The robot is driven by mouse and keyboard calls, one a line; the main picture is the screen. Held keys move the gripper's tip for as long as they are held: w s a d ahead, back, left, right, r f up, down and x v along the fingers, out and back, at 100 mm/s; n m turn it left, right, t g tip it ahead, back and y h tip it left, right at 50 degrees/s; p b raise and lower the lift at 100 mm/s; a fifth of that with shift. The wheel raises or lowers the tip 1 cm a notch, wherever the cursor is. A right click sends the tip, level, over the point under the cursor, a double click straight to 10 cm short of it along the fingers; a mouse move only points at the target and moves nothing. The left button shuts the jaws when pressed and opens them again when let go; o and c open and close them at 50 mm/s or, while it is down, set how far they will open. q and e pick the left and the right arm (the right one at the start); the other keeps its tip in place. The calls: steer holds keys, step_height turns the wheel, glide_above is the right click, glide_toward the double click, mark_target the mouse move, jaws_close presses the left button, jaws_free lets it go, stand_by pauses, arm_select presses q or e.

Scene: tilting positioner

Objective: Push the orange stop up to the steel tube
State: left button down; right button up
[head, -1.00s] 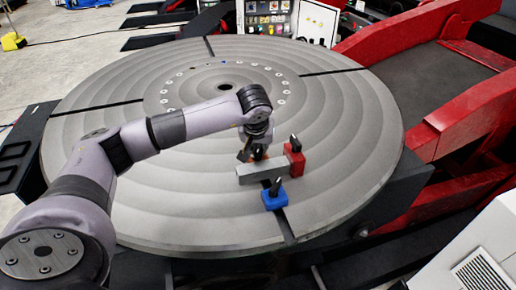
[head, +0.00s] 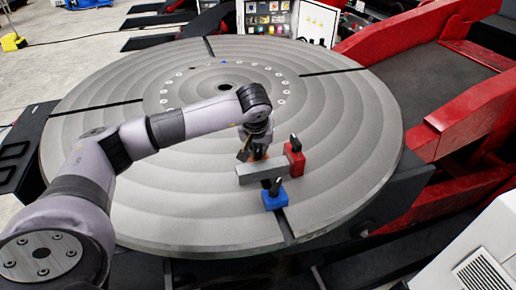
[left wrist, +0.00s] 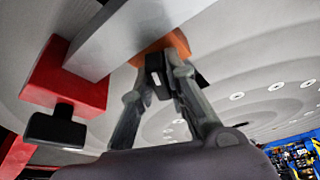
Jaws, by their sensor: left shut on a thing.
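The steel tube (head: 262,171) is a grey rectangular bar lying on the round table; it also shows in the left wrist view (left wrist: 135,32). The orange stop (left wrist: 172,42) is at the tube's far long side, mostly hidden by my gripper in the head view. In the left wrist view it appears right against the tube, with no clear gap, though contact is hard to confirm. My left gripper (head: 254,150) is shut on the orange stop's black handle (left wrist: 155,78). My right gripper is not in view.
A red stop (head: 294,161) with a black handle stands at the tube's right end. A blue stop (head: 275,199) with a black handle stands at its near side. The grooved round table (head: 150,205) is otherwise clear around them. Red machine beams (head: 480,110) lie to the right.

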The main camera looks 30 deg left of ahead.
arm_select(q)
steer(key=shift+s+d+f, duration=0.5)
steer(key=shift+d+f, duration=0.1)
steer(key=shift+d, duration=0.15)
steer(key=c, duration=1.9)
jaws_free()
steer(key=shift+s+r, duration=0.15)
steer(key=shift+c, duration=0.2)
steer(key=shift+o, duration=0.7)
steer(key=shift+s+d+r, duration=0.1)
steer(key=shift+d, duration=0.05)
steer(key=o, duration=0.6)
steer(key=shift+o, duration=1)
steer(key=shift+r, duration=0.3)
